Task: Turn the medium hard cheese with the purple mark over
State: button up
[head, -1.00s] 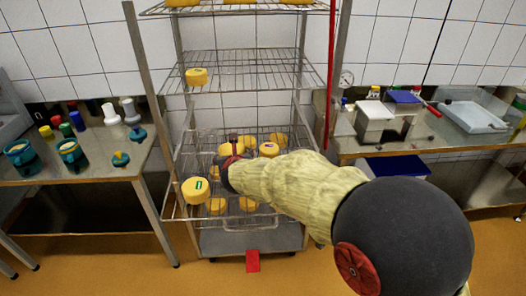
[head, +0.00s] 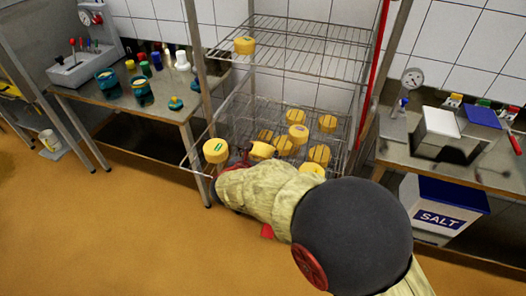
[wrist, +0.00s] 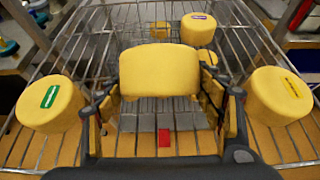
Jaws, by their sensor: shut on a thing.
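My gripper (wrist: 168,104) is shut on a yellow cheese (wrist: 160,70). In the wrist view this cheese stands between the two fingers with a broad plain side toward the camera, and no mark shows on it. In the head view the held cheese (head: 262,150) looks tilted, over the lower wire shelf, beside my gripper (head: 246,160), which is partly hidden by my arm. A yellow cheese with a purple mark (wrist: 199,30) sits beyond it in the wrist view, mark upward; what appears to be it stands on the shelf in the head view (head: 298,134).
A green-marked cheese (wrist: 50,104) stands close at left, and a cheese with a yellow, dark-lettered mark (wrist: 280,96) close at right. Several more cheeses lie on the lower wire shelf (head: 240,118). Another wire shelf (head: 300,50) is above. Rack posts stand at both sides.

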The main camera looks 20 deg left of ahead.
jog(key=shift+f+t+b, duration=0.5)
jog(key=shift+f+b, duration=1.05)
jog(key=shift+b, duration=0.9)
jog(key=shift+t+b, duration=0.6)
jog(key=shift+b, duration=1.05)
jog(key=o, duration=1.2)
jog(key=shift+s, duration=0.1)
jog(key=shift+s+b, duration=1.15)
jog(key=shift+s, duration=2.25)
